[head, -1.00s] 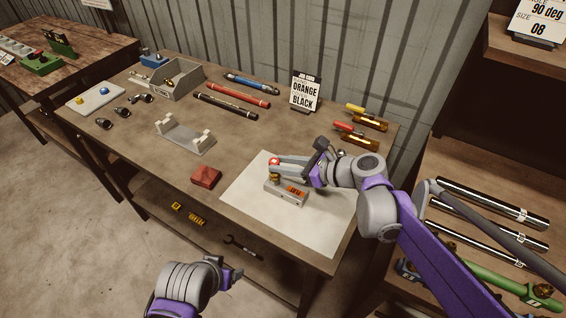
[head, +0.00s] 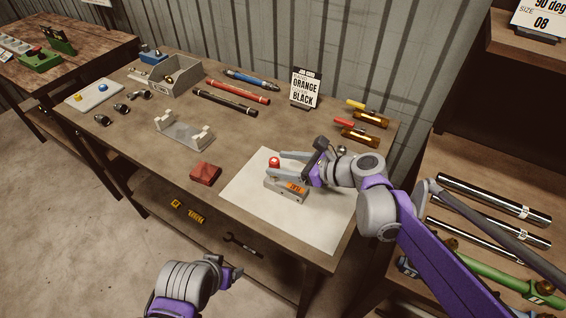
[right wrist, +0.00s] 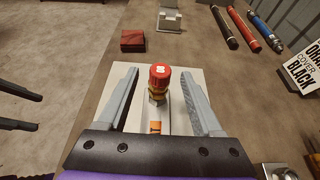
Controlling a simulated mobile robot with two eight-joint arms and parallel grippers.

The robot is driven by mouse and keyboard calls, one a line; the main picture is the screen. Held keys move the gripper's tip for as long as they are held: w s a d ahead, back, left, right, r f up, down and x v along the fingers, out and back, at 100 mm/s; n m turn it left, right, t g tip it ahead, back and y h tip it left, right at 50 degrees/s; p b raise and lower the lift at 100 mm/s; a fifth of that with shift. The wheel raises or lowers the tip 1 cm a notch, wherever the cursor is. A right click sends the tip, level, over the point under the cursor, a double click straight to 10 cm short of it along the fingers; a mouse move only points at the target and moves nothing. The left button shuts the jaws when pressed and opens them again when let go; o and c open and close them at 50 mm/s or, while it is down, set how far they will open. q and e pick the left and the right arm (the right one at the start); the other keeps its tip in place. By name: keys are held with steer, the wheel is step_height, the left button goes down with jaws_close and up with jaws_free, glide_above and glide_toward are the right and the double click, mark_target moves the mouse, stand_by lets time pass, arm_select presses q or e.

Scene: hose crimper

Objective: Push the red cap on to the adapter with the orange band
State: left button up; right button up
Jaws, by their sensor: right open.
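The red cap (head: 274,161) sits upright on top of the brass-coloured adapter (head: 273,174), which stands at the left end of a small grey block (head: 287,190) with an orange display. In the right wrist view the cap (right wrist: 160,75) touches the adapter (right wrist: 157,98) below it. How far the cap is seated, and the orange band, are hard to make out. My right gripper (right wrist: 160,82) is open, with one finger on each side of the cap and a gap on both sides. My left gripper (head: 234,276) is empty in front of the table, its fingers apart (right wrist: 20,108) in the right wrist view.
The block stands on a white sheet (head: 322,220). A dark red block (head: 206,174) and a grey cradle (head: 184,136) lie to the left. Hoses, a grey bin (head: 176,82) and a job card (head: 305,90) are farther back.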

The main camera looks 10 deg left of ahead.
arm_select(q)
steer(key=shift+r, duration=0.1)
arm_select(e)
steer(key=v, duration=1)
steer(key=shift+s+d, duration=0.2)
steer(key=shift+d, duration=0.15)
